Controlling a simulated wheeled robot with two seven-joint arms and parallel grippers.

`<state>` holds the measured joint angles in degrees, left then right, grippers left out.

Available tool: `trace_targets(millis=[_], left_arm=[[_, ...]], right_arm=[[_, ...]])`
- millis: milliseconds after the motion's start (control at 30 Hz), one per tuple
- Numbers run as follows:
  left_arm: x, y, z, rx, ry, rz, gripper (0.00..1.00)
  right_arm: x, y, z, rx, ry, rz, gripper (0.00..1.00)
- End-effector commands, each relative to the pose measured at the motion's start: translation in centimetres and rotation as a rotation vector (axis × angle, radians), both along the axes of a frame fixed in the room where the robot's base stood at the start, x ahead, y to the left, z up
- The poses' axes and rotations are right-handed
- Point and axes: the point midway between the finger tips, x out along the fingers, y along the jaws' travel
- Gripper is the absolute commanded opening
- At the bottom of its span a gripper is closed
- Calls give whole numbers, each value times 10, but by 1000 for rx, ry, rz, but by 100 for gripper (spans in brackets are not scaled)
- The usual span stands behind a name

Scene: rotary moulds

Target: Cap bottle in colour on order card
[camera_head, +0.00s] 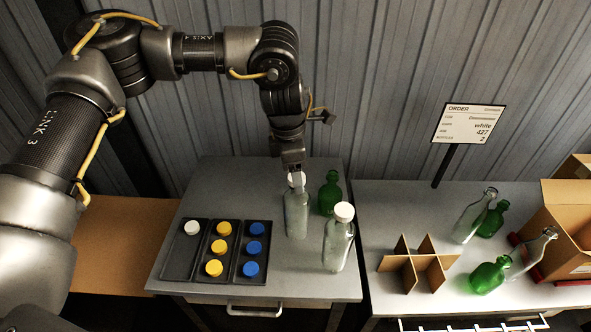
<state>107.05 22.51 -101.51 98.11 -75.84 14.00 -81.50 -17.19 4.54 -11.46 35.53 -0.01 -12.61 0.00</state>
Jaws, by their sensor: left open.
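The order card (468,124) on a black post reads "white" with "427" and "2" below. My left gripper (296,174) points down over a clear bottle (297,216) on the left table. It is open, with its fingers at a white cap on that bottle's mouth; the fingers partly hide the cap. A second clear bottle (338,246) to the front right wears a white cap (344,212). A green bottle (330,194) without a visible cap stands behind them. The black cap tray (178,262) holds one white cap (192,228), several yellow caps (219,247) and several blue caps (255,247). My right gripper is out of view.
On the right table are a cardboard divider (412,265), clear bottles (474,215) and green bottles (489,276), some tilted or lying, and an open cardboard box (562,235) at the right edge. A ribbed metal wall stands behind.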

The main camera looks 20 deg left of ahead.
Motion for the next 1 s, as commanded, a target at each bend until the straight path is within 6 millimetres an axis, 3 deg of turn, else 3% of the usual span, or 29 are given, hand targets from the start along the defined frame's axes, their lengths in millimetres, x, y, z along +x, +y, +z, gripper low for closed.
trace_targets(millis=[100,267,633,1000], left_arm=[[0,0,0,0,0,0,65],[0,0,0,0,0,0,84],[0,0,3,0,0,0,84],[0,0,26,0,0,0,84]], right_arm=[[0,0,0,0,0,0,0],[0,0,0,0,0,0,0],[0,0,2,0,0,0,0],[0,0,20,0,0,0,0]])
